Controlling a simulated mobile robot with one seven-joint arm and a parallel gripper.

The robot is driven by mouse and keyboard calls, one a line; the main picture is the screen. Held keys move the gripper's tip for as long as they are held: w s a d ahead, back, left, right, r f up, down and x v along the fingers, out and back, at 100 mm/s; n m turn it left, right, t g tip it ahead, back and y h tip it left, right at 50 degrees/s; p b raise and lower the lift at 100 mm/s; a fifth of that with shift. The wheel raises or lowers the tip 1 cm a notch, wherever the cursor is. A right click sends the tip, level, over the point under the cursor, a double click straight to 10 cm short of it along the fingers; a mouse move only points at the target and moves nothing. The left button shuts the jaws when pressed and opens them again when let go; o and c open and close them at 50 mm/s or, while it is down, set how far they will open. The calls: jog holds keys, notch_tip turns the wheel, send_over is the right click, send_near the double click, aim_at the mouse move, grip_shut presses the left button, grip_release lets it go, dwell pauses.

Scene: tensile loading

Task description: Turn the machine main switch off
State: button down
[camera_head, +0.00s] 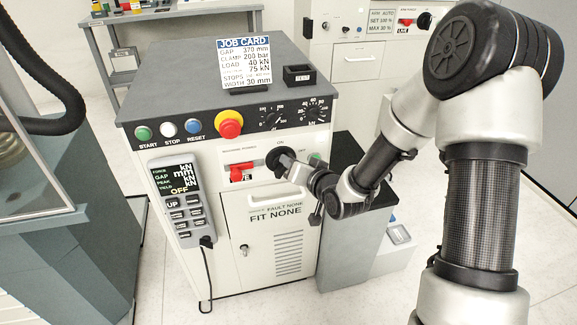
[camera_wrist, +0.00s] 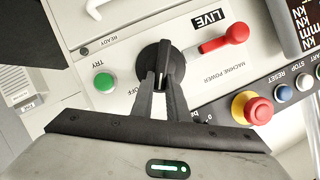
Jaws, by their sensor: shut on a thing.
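The main switch is a black rotary knob with a raised grip bar, seen in the wrist view (camera_wrist: 163,58) and on the cabinet front in the head view (camera_head: 275,157). An "OFF" label shows beside it in the wrist view, and an "ON" label above it in the head view. My gripper (camera_wrist: 160,88) has its two fingers on either side of the grip bar and is shut on it. The bar lies roughly upright in the wrist view. In the head view my gripper (camera_head: 288,163) partly hides the knob. I cannot tell which mark the knob points to.
A red lever (camera_wrist: 225,39) by a "LIVE" label and a green TRY button (camera_wrist: 104,82) flank the knob. A red emergency stop (camera_head: 229,123) sits above. A pendant (camera_head: 181,200) hangs at the cabinet's left. A job card (camera_head: 243,62) stands on top.

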jog(key=shift+w+d+f+m+t+y+b, duration=0.1)
jog(key=shift+d+f+m+t+y+b, duration=0.35)
jog(key=shift+m, duration=1.05)
jog(key=shift+w+d+f+m+t+y, duration=0.1)
jog(key=shift+f+m+y, duration=0.35)
jog(key=shift+m+y, duration=0.8)
jog(key=shift+w+d+f+m+t+y+b, duration=0.1)
jog(key=shift+d+f+m+t+y+b, duration=0.3)
jog(key=shift+m, duration=1.35)
jog(key=shift+a+g+y, duration=0.2)
jog(key=shift+g+y, duration=0.05)
jog(key=shift+y, duration=0.05)
jog(key=c, duration=1.7)
grip_release()
jog(key=shift+s, duration=0.15)
